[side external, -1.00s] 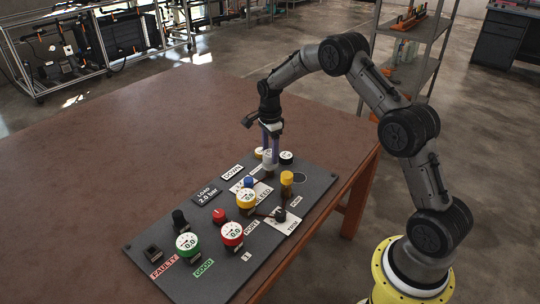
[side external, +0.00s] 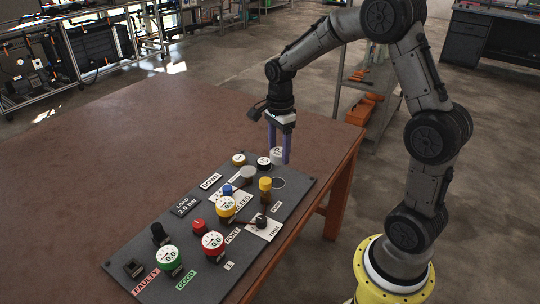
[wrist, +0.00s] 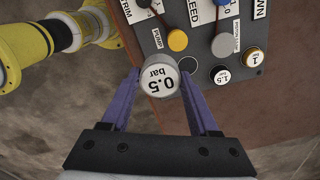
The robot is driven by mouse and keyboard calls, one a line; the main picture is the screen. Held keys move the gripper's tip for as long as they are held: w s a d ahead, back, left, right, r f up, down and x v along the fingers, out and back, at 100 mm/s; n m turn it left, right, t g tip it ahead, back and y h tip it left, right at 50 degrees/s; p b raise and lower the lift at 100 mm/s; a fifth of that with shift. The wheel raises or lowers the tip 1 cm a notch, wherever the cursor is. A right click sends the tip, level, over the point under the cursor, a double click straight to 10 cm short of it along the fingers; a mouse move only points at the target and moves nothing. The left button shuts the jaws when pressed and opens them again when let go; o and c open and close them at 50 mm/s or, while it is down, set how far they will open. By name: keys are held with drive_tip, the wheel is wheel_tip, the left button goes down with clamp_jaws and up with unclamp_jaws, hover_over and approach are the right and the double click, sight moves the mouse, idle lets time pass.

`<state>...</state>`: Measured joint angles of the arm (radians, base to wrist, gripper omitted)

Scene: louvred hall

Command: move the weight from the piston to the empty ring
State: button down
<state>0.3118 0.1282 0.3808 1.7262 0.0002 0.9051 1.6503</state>
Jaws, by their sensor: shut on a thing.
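My gripper (side external: 278,152) has purple fingers shut on a grey-white weight (side external: 277,154), held above the board's far right corner. The empty ring (side external: 278,183) is a thin outline on the board beside the yellow knob. In the wrist view, the ring (wrist: 188,63) lies just right of the held weight, partly hidden by it or the finger.
A black 1.5 weight (side external: 263,163) and a yellow 1 weight (side external: 238,160) stand along the far edge. A yellow knob (side external: 265,184) stands close to the ring. Gauges, including a red one (side external: 213,243), crowd the nearer board. The table (side external: 110,150) left is clear.

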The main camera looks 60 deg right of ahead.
drive_tip(key=s+d+f, duration=0.2)
drive_tip(key=s+f, duration=0.2)
drive_tip(key=s, duration=0.3)
hover_over(277, 183)
drive_tip(key=f, duration=0.9)
drive_tip(key=shift+s+a+f, duration=0.1)
drive_tip(key=shift+s+f, duration=0.05)
drive_tip(key=shift+s, duration=0.15)
drive_tip(key=shift+w+d+f, duration=0.2)
drive_tip(key=shift+w+f, duration=0.2)
drive_tip(key=shift+f, duration=1.6)
drive_tip(key=shift+f, duration=0.2)
drive_tip(key=shift+c, duration=0.7)
unclamp_jaws()
